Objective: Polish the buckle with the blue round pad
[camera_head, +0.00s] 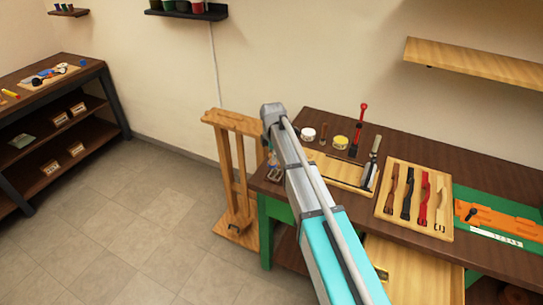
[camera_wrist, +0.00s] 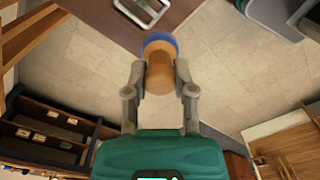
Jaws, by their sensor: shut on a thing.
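My gripper (camera_wrist: 160,78) is shut on the wooden handle (camera_wrist: 160,70) of the round pad. The pad's blue rim (camera_wrist: 162,37) shows at the handle's far end, pointing away from the gripper. A silver rectangular buckle (camera_wrist: 142,10) lies on the brown workbench at the top of the wrist view, partly cut off by the frame. The pad appears just short of the buckle in that picture; I cannot tell its height above the bench. In the head view my arm hides most of the gripper and the pad.
The workbench (camera_head: 340,125) bears a board of straps (camera_head: 416,199), a yellow-lidded jar (camera_head: 341,142), a white-lidded jar (camera_head: 308,134) and an upright red-handled tool (camera_head: 363,113). A wooden stand (camera_head: 233,122) is left of the bench. Open floor (camera_head: 150,200) lies left of it.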

